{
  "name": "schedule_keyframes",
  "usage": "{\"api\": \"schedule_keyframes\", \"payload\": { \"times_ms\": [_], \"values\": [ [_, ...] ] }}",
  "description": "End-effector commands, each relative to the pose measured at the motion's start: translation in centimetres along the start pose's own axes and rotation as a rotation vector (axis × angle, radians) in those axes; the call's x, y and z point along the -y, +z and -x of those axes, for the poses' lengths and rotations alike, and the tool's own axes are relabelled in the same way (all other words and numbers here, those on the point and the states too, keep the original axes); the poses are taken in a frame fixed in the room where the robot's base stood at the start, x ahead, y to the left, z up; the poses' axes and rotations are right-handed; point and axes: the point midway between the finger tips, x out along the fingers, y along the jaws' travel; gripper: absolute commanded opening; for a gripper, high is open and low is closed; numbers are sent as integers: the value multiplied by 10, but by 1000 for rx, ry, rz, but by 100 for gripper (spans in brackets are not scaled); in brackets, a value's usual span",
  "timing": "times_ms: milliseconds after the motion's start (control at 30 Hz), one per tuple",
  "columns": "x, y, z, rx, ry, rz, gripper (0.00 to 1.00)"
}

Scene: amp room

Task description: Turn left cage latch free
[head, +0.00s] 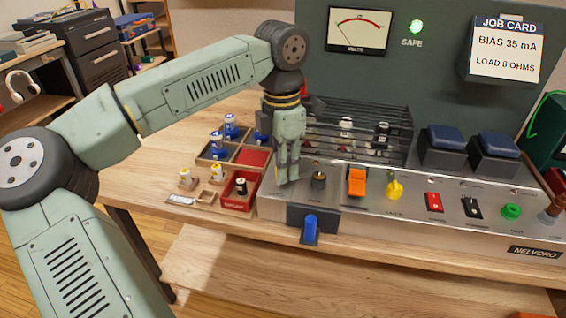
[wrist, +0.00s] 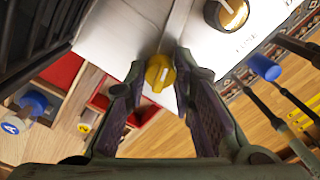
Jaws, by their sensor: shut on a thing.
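The left cage latch (wrist: 160,74) is a yellow knob on the pale amp panel, with a light mark on its face. In the wrist view it sits between the fingertips of my gripper (wrist: 160,80), which is shut on it. In the head view my gripper (head: 288,178) points down at the panel's left end and hides this latch. A matching yellow latch (head: 394,187) stands on the panel farther right. The dark barred cage (head: 395,118) covers tubes behind the panel, to the right of my gripper.
A wooden tray (head: 203,154) with blue-topped tubes and a red bin (head: 240,191) lie left of my gripper. The green SAFE lamp (head: 417,27) is lit.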

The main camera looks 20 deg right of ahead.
Motion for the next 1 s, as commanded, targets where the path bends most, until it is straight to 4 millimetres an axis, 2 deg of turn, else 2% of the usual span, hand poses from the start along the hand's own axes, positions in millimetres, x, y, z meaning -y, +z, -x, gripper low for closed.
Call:
{"api": "schedule_keyframes", "payload": {
  "times_ms": [200,500,1000],
  "values": [
    [0,1,1,-3,1,-172,0],
    [0,1,1,-9,2,-324,0],
    [0,1,0,-11,2,-379,0]
  ]
}}
